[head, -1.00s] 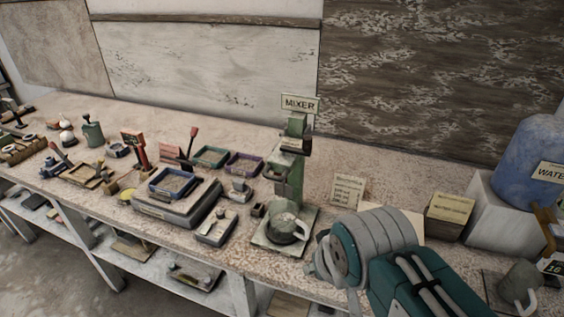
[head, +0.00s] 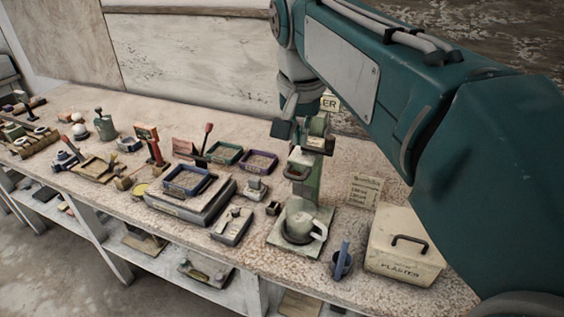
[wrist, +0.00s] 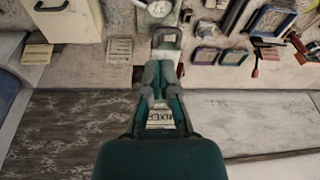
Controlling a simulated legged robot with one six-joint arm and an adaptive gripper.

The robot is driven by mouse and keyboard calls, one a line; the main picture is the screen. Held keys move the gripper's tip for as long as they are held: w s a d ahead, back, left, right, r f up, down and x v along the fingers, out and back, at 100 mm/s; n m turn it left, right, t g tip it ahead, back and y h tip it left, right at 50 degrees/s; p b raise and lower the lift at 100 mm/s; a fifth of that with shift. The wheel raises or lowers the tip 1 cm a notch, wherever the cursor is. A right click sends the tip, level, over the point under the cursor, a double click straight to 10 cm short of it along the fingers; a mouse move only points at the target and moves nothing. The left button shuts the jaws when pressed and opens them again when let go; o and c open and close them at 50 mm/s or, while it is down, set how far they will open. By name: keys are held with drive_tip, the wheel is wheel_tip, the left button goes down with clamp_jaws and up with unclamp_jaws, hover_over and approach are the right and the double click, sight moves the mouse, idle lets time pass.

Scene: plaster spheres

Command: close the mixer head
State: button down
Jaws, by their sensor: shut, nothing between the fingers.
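The green mixer (head: 306,185) stands upright on a pale base plate, with a grey-white jug (head: 300,225) on the plate at its foot. The mixer head (head: 316,135) is at the top of the column; its exact tilt is hard to tell. My gripper (head: 283,128) is shut and empty, just left of and close to the mixer head. I cannot tell whether it touches. In the wrist view my gripper (wrist: 162,68) points toward the mixer top (wrist: 167,38). The MIXER sign (wrist: 161,116) shows between the finger linkages and is partly hidden in the head view.
A lidded plaster box (head: 403,245) and a blue scoop-like item (head: 342,260) stand right of the mixer. Trays (head: 190,182), a scale and small tools crowd the bench to the left. A wall panel (head: 190,60) stands behind. My arm covers the upper right.

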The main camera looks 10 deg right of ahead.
drive_tip(key=r+m, duration=0.1)
drive_tip(key=r, duration=0.1)
hover_over(291, 175)
drive_tip(key=s+a, duration=0.1)
drive_tip(key=s, duration=0.1)
drive_tip(key=shift+g, duration=0.4)
drive_tip(key=f, duration=0.4)
drive_tip(key=w+f, duration=0.1)
drive_tip(key=f, duration=0.4)
drive_tip(key=d+f, duration=0.1)
drive_tip(key=f, duration=0.4)
drive_tip(key=shift+w, duration=0.3)
